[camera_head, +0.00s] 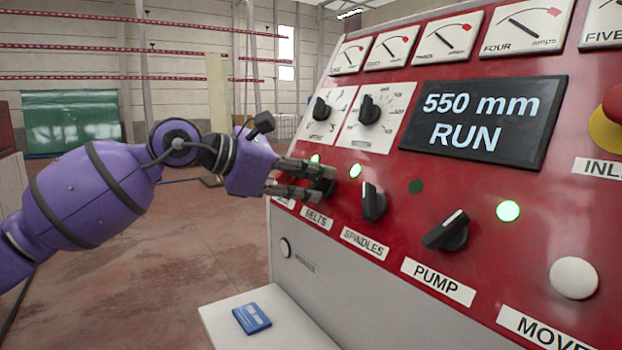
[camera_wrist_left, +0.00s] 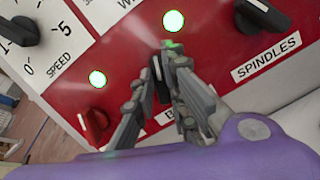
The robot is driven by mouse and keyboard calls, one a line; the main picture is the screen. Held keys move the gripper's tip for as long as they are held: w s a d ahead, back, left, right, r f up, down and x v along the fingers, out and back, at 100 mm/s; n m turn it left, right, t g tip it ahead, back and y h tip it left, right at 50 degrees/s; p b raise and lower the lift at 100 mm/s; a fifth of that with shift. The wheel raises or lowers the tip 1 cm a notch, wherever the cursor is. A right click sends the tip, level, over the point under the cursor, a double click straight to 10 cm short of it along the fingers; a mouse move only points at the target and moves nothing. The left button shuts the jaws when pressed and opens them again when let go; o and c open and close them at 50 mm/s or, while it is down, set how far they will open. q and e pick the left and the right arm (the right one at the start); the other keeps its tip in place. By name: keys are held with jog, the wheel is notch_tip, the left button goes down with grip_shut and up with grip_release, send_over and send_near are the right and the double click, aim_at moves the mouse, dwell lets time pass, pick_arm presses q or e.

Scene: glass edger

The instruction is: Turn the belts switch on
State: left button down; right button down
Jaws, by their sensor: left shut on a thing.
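The black belts switch (camera_head: 326,187) is on the red panel, above the BELTS label (camera_head: 316,218). My left gripper (camera_head: 308,181) is shut on it, and the fingers hide much of the knob. In the left wrist view the switch (camera_wrist_left: 157,68) stands between the fingertips of my left gripper (camera_wrist_left: 160,62), roughly upright in the picture. A green lamp (camera_wrist_left: 174,22) is lit just above it there; a lit lamp (camera_head: 355,170) also shows near the switch in the head view. My right gripper is not in view.
The spindles knob (camera_head: 373,203) and pump knob (camera_head: 447,232) are to the right. A red switch (camera_wrist_left: 93,122) is close on the other side. A display (camera_head: 482,120) reads 550 mm RUN. A blue card (camera_head: 251,318) lies on a white ledge (camera_head: 290,330) below.

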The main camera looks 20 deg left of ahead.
pick_arm(q)
jog(key=shift+m, duration=0.6)
jog(key=c, duration=1.8)
grip_release()
jog(key=shift+o, duration=0.2)
jog(key=shift+a, duration=0.1)
jog(key=v, duration=1.2)
jog(key=shift+w, duration=0.15)
